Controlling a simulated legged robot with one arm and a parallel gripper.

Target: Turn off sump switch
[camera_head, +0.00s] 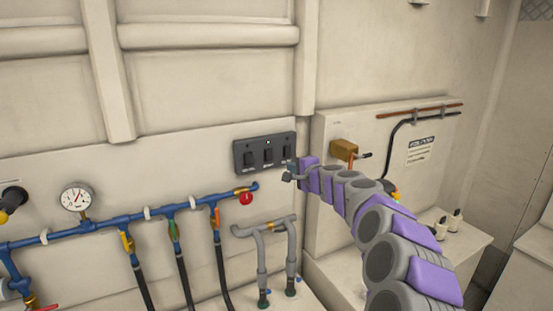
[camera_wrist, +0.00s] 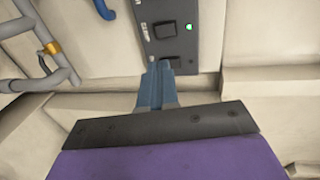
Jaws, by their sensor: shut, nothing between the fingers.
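A dark grey switch panel (camera_head: 241,148) with several black switches in a row is on the wall in the head view. Its labels are too small to read. My gripper (camera_head: 290,170) is at the panel's right end, close to the rightmost switch (camera_head: 287,152). In the wrist view the panel (camera_wrist: 178,51) is at the top, with one black switch (camera_wrist: 165,30) and a lit green lamp (camera_wrist: 188,27) beside it. My gripper (camera_wrist: 163,66) is shut and empty, its blue fingers reaching over the panel's near end. I cannot tell whether the tips touch it or which switch is the sump switch.
A blue pipe (camera_head: 108,232) with valves and a gauge (camera_head: 76,197) runs along the wall at left. Grey pipes (camera_head: 262,250) stand below the panel. A box with a brass-coloured fitting (camera_head: 344,150) projects from the wall at right. The wall above the panel is clear.

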